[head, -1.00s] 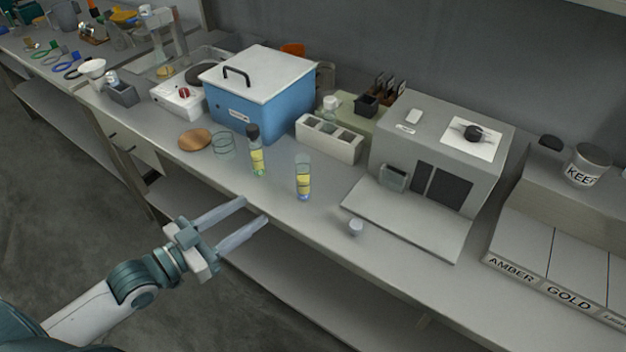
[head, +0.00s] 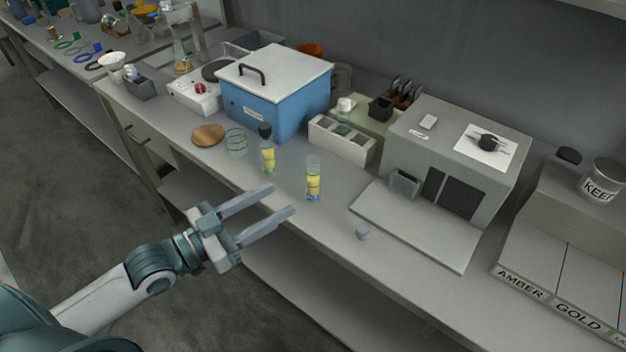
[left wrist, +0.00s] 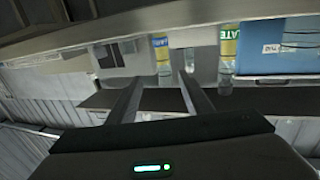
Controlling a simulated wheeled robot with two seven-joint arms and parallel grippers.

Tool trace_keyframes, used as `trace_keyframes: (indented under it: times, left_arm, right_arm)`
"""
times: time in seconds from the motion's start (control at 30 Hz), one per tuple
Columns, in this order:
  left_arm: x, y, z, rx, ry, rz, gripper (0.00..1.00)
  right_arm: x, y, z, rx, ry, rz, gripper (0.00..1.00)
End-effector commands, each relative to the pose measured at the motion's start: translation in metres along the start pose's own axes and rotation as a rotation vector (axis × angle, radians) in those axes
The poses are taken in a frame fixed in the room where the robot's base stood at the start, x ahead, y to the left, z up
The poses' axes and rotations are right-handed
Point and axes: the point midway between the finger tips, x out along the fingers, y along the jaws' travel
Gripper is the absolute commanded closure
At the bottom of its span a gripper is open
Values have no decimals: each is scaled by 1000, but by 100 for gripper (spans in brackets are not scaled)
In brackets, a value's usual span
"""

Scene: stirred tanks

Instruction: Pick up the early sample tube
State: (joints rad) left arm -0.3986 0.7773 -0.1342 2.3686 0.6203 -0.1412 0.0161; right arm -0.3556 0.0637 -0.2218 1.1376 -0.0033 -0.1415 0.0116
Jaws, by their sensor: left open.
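Two clear sample tubes with yellow labels stand upright near the bench's front edge. One, with a dark cap (head: 267,152), is nearer the blue box; the other, without a dark cap (head: 313,180), stands to its right. The left wrist view, which looks upside down, shows the tube nearer the box (left wrist: 228,45) with lettering like "LATE" and the other tube (left wrist: 162,50) with partly legible lettering.
Behind the tubes are the blue box (head: 272,90), a pale divided rack (head: 342,140) and a grey machine (head: 460,160) with a flat plate (head: 415,225). A wooden disc (head: 208,135) lies left.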

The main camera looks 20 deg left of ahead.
Motion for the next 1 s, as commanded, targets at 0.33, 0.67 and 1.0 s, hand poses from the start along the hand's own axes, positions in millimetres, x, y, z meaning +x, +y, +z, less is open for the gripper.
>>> trace_keyframes:
  times: [0.33,0.67,1.0]
  left_arm:
    - [45,-1,-2,-1,3,-1,54]
    - [89,-1,-1,0,1,-1,54]
    - [97,-1,1,0,-1,0,54]
  right_arm:
    - [-7,-5,-6,-6,45,-8,61]
    - [-10,-6,19,-6,-27,-8,61]
    - [-13,2,38,-6,-64,1,61]
